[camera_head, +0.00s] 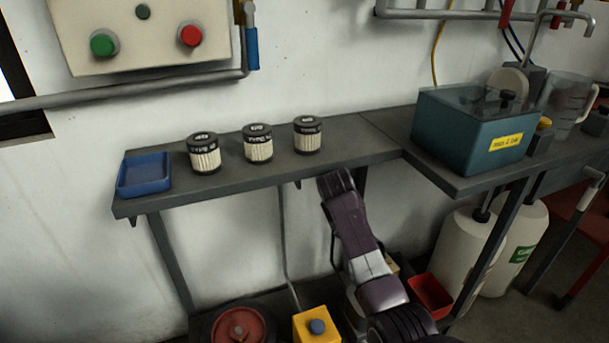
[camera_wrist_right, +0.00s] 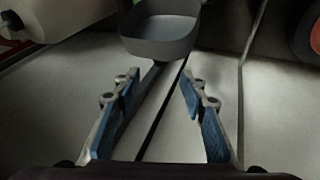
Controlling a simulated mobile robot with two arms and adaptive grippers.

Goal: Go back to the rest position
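My right gripper (camera_wrist_right: 160,110) shows in the right wrist view. Its two blue-padded fingers stand apart with nothing between them, so it is open and empty. My purple right arm (camera_head: 352,225) rises from the bottom of the head view, its upper end just in front of the shelf edge. I cannot make out the right fingers in the head view. My left gripper is in neither view.
A shelf (camera_head: 350,142) holds a blue tray (camera_head: 145,174), three black-capped filters (camera_head: 257,146) and a teal box (camera_head: 470,135). Below are a red bin (camera_head: 430,294), a yellow box (camera_head: 316,325) and white jugs (camera_head: 462,250). A grey container (camera_wrist_right: 160,38) lies beyond my right fingers.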

